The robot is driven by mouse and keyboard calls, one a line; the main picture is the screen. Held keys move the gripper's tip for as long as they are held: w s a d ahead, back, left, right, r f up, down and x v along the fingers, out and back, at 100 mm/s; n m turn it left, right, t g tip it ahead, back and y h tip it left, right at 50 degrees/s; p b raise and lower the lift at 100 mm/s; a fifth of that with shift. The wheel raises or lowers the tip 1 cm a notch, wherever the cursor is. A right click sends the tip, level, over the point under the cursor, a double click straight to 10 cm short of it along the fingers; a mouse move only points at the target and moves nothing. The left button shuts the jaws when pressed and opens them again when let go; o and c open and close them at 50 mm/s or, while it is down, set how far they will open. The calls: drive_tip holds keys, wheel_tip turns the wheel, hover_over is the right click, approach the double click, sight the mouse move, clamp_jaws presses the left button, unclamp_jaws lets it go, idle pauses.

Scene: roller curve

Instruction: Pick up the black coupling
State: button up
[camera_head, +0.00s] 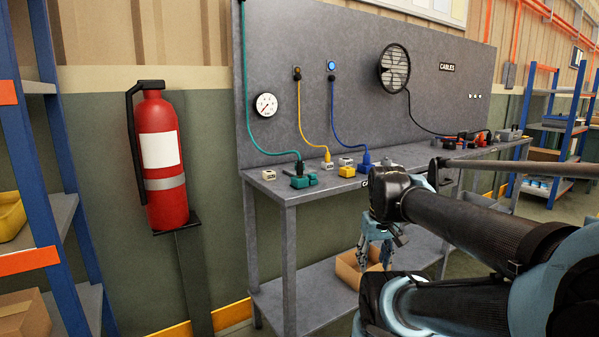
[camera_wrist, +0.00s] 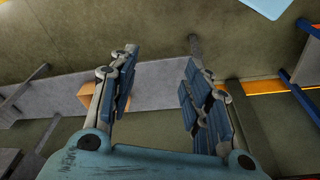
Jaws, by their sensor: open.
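My gripper (camera_head: 376,262) hangs open and empty in front of the workbench, below the level of its top. In the wrist view my gripper (camera_wrist: 160,60) shows its two blue-padded fingers spread apart with nothing between them. A black cable (camera_head: 416,117) runs from the fan down to a cluster of small dark and red parts (camera_head: 476,136) at the right part of the bench top. A black coupling may be among these, but they are too small to tell apart. No coupling shows in the wrist view.
The grey workbench (camera_head: 268,186) carries green (camera_head: 300,181), yellow (camera_head: 346,171) and blue (camera_head: 365,164) connectors near its left end. A cardboard box (camera_head: 349,272) stands on its lower shelf. A fire extinguisher (camera_head: 160,160) and blue-posted shelving (camera_head: 30,130) stand at left.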

drive_tip(key=w+a+r+n, duration=0.3)
drive_tip(key=w+r+n, duration=0.3)
drive_tip(key=w+r, duration=0.5)
wheel_tip(320, 180, up, 22)
drive_tip(key=n+g, duration=0.2)
drive_tip(key=n, duration=1.5)
hover_over(300, 163)
drive_tip(key=w, duration=0.1)
drive_tip(key=f, duration=1)
drive_tip(key=shift+d+f, duration=0.25)
drive_tip(key=shift+f, duration=0.1)
drive_tip(key=shift+a+f, duration=0.15)
drive_tip(key=shift+f, duration=1.2)
drive_tip(key=shift+a+f, duration=0.1)
drive_tip(key=shift+f, duration=1.25)
drive_tip(key=shift+c, duration=0.4)
clamp_jaws()
